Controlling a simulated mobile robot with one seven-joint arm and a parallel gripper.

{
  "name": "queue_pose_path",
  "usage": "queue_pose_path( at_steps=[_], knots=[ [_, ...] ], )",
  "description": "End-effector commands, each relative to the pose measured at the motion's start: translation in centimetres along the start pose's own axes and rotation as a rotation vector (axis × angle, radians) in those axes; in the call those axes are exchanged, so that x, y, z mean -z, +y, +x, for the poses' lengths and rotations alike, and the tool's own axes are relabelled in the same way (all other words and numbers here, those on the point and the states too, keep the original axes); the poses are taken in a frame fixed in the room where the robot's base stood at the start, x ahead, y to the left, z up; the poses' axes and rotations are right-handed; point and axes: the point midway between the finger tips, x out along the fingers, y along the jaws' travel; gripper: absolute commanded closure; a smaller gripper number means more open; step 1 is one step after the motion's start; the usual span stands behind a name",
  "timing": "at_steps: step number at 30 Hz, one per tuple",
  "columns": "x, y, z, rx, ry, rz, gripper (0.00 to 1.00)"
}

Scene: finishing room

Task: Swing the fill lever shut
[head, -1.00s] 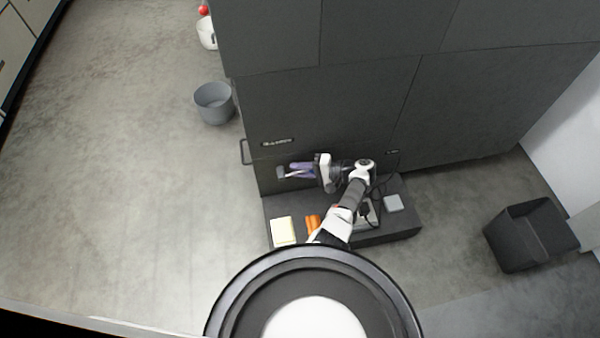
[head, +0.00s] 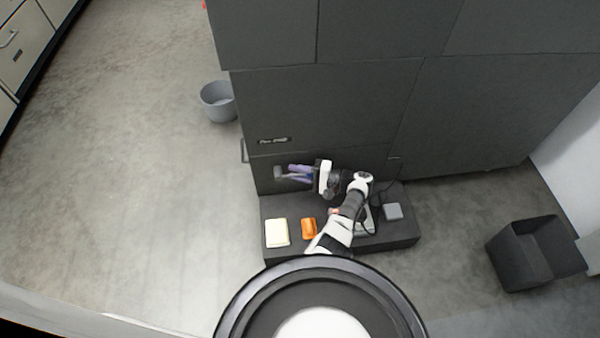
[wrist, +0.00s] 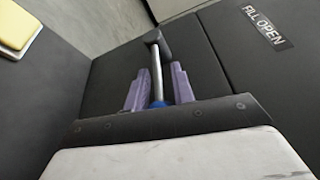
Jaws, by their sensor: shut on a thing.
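The fill lever (wrist: 156,70) shows in the wrist view as a metal rod with a dark knob at its far end and a blue part near my gripper. My gripper (wrist: 154,84) has its purple fingers on both sides of the rod and is shut on it. In the head view the lever's dark end (head: 279,172) sticks out to the left of my gripper (head: 298,173), in front of the dark cabinet. The lever's pivot is hidden. A label reading "FILL OPEN" (wrist: 264,26) is on the dark panel beside the lever.
A dark ledge (head: 290,252) along the cabinet's foot bears a cream block (head: 277,232), an orange object (head: 309,228) and a grey block (head: 394,211). A grey bucket (head: 217,101) stands on the floor at left, a dark bin (head: 520,262) at right. The left floor is clear.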

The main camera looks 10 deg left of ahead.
Motion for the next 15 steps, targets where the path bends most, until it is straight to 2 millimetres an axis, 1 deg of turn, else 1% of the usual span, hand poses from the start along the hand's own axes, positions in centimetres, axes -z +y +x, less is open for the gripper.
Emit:
queue_pose_path(
  at_steps=[8,9,10,11,15],
  knots=[
    [-0.2,0.24,0.1,-0.001,-0.005,0.005,1.0],
    [-0.2,0.25,0.1,-0.001,-0.005,0.005,0.72],
    [-0.19,0.25,0.09,-0.001,-0.004,0.005,0.68],
    [-0.18,0.24,0.08,-0.001,-0.004,0.005,0.67],
    [-0.11,0.16,0.04,-0.001,-0.002,0.003,0.67]
  ],
)
